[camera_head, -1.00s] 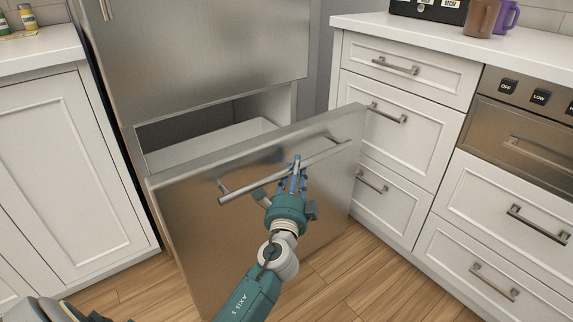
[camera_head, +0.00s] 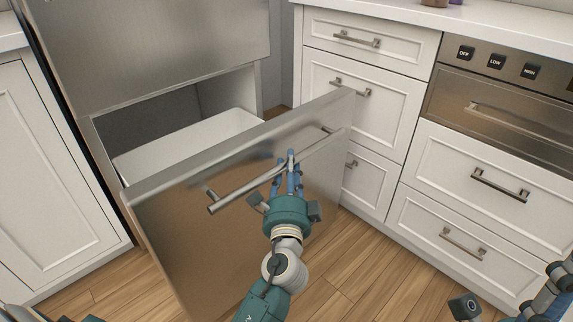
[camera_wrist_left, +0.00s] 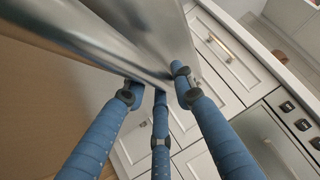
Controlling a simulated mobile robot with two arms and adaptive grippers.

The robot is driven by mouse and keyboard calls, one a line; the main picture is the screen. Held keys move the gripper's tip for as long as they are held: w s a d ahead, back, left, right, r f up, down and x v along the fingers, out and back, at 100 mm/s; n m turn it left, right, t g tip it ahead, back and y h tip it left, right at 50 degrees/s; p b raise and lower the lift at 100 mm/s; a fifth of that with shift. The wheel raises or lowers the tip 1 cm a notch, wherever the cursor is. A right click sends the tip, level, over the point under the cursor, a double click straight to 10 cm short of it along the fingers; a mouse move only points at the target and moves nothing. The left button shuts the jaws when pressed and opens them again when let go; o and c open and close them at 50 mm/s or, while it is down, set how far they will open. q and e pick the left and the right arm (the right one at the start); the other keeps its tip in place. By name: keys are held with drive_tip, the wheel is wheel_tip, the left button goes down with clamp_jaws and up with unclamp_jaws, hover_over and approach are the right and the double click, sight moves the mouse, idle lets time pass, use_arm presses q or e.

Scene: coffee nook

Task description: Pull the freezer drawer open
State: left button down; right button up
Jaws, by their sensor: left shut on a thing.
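The freezer drawer (camera_head: 185,235) is a steel front below the tall freezer door, and it stands pulled out from the cabinet. Its white inner bin (camera_head: 190,137) shows behind the front. The bar handle (camera_head: 236,193) runs across the upper part of the front. My left gripper (camera_head: 287,168) is shut on this handle, right of its middle. In the left wrist view its blue fingers (camera_wrist_left: 158,86) close around the steel bar. Part of my right gripper (camera_head: 550,287) shows at the lower right corner, away from the drawer; its fingertips are not clear.
White drawer cabinets (camera_head: 372,115) with bar handles stand at the right, close to the drawer's right edge. A steel appliance (camera_head: 500,95) with labelled buttons is set in them. A white cabinet (camera_head: 60,165) stands at the left. Wood floor (camera_head: 365,265) is clear in front.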

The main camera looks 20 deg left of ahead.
use_arm(q)
drive_tip(key=c, duration=1.7)
unclamp_jaws()
drive_tip(key=v, duration=1.2)
